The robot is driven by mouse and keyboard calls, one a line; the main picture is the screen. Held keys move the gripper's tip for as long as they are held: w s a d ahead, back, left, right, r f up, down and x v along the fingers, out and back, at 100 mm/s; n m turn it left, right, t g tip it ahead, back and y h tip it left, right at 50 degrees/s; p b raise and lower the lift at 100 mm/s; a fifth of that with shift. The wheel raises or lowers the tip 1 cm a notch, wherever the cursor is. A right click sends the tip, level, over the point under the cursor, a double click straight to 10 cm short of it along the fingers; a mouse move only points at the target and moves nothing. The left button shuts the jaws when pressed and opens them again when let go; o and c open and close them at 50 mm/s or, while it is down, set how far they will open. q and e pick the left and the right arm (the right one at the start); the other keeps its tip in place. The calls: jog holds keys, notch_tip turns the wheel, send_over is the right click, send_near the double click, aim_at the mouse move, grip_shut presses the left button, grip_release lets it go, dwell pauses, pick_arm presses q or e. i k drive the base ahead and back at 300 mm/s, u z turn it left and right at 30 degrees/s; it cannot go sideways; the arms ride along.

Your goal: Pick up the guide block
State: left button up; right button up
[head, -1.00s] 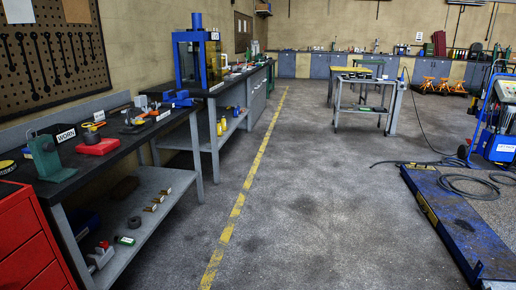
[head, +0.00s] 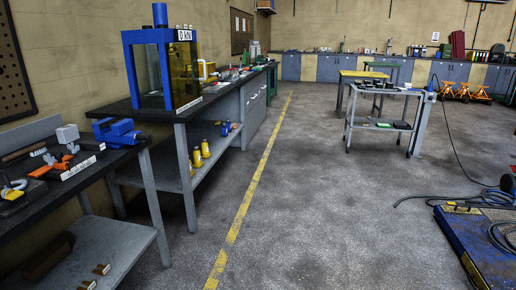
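I cannot tell for sure which thing is the guide block. A light grey block (head: 67,134) stands at the back of the left workbench, beside a blue vise (head: 116,132). Small tan-and-dark blocks (head: 101,269) lie on that bench's lower shelf, with a larger brown block (head: 47,257) left of them. None carries a label I can read. Neither of my grippers is in view.
The left workbench (head: 62,188) holds tools with orange parts. Beyond it a blue press (head: 150,65) stands on a second bench. A grey trolley (head: 383,124) stands right of centre. A blue lift platform (head: 492,250) lies at right. The floor between is clear.

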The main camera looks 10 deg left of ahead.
aim_at(66, 134)
jog(key=u, duration=0.25)
jog(key=i, duration=2.2)
jog(key=u, duration=1.75)
jog(key=i, duration=1.1)
jog(key=u, duration=1.2)
